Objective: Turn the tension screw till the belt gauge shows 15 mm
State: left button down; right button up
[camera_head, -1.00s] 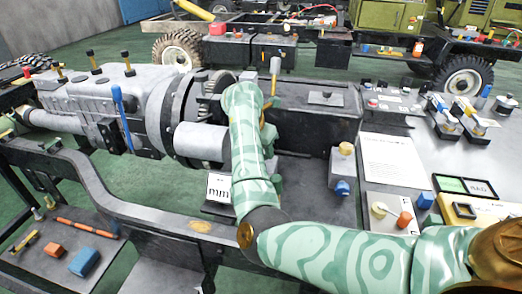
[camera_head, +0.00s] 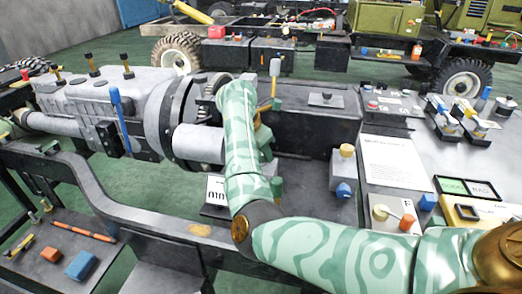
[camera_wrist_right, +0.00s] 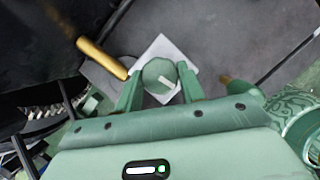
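In the right wrist view a greenish rounded knob (camera_wrist_right: 156,73) with a pale bar mark, apparently the tension screw, sits over a white square plate (camera_wrist_right: 161,49). My right gripper (camera_wrist_right: 160,70) has one finger on each side of the knob. I cannot tell whether the fingers press on it or stand just clear. A white card with partly hidden black lettering (camera_head: 216,188), perhaps the belt gauge label, shows left of my arm. No gauge reading is legible. My left gripper is not in view.
A brass rod (camera_wrist_right: 102,58) lies close to the left finger, and a dark toothed part (camera_wrist_right: 38,122) is at the lower left. A yellow-topped block with a blue knob (camera_head: 343,170) stands right of my arm. A grey engine (camera_head: 85,95) fills the left.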

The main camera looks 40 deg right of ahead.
jog(key=o, duration=0.4)
pick_arm(q)
notch_tip(320, 180, up, 6)
jog(key=w+p, duration=0.3)
jog(key=p, duration=0.3)
jog(key=shift+f+t, duration=0.2)
jog(key=shift+t, duration=0.2)
pick_arm(e)
jog(key=v, duration=1.6)
jog(key=shift+r, duration=0.15)
pick_arm(q)
jog(key=shift+s, duration=0.1)
